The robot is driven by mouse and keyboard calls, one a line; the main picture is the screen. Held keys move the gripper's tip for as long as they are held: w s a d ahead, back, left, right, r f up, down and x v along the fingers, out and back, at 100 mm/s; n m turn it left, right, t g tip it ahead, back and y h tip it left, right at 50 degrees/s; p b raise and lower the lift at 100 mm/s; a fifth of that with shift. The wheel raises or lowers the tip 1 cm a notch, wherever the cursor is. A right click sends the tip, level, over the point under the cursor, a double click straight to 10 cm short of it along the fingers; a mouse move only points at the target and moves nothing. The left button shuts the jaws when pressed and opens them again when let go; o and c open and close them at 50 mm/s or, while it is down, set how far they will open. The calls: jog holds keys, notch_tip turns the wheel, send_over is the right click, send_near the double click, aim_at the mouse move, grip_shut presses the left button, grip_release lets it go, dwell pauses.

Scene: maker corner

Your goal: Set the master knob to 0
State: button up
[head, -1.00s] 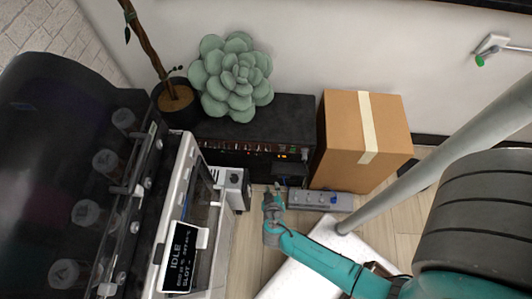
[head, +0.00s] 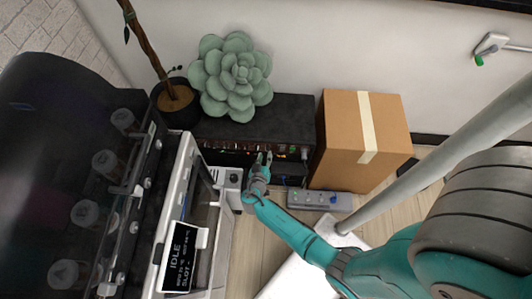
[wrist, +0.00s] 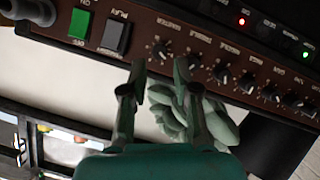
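The amplifier's brown control panel (wrist: 140,24) fills the top of the wrist view, upside down, with a row of dark knobs. The knob nearest the switches (wrist: 160,50) lies just beyond my fingertips; another knob (wrist: 194,61) is beside the right finger. I cannot read surely which knob is the master. My gripper (wrist: 160,68) has its fingers apart with nothing held between them; contact with any knob cannot be told. In the head view my gripper (head: 263,158) is at the front of the dark amplifier (head: 290,108), partly covering its panel.
A green switch (wrist: 81,22) and a grey switch (wrist: 115,38) sit beside the knobs. A cardboard box (head: 345,135) stands right of the amplifier, a succulent (head: 228,80) on top of it. A pedal strip (head: 312,200) lies on the floor. A white-framed machine (head: 228,195) stands left.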

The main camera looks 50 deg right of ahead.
aim_at(267, 151)
jog(key=shift+x, duration=1.6)
grip_shut()
